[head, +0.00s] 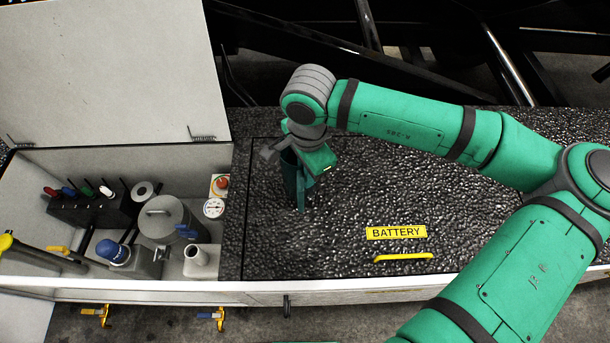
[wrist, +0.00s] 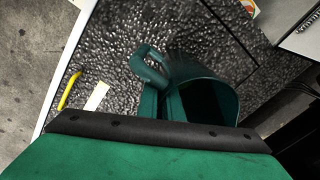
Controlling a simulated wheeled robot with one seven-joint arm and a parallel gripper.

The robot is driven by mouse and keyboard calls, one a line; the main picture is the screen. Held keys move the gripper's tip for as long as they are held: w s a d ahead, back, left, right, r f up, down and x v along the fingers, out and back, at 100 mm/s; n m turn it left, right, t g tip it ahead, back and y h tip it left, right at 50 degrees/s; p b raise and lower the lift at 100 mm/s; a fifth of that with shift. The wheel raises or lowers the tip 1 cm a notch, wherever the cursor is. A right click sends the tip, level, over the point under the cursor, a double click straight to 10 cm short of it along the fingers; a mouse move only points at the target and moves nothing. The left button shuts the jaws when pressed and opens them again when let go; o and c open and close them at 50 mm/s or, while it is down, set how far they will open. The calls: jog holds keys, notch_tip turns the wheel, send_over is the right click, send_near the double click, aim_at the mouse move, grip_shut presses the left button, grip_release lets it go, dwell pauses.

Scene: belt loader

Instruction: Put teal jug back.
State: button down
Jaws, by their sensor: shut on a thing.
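The teal jug (wrist: 205,103) shows in the wrist view with its dark open mouth facing the camera and its handle on the left. It also shows in the head view (head: 290,172), partly hidden by my gripper, at the left part of the black textured deck. My gripper (head: 303,185) is shut on the jug and points down at the deck. The fingertips are mostly hidden in the wrist view. I cannot tell whether the jug's base touches the deck.
Left of the jug is an open white compartment (head: 120,158) with levers, a grey canister (head: 165,222), a gauge and a red button. Its lid stands up behind. A yellow handle (head: 404,257) and BATTERY label (head: 396,232) lie right on the deck, which is otherwise clear.

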notch_tip(320, 180, down, 4)
jog(key=shift+w+r, duration=0.15)
jog(key=shift+r, duration=0.05)
jog(key=shift+f, duration=0.15)
jog(key=c, duration=1.9)
grip_release()
jog(key=shift+w, duration=0.1)
jog(key=shift+w, duration=0.1)
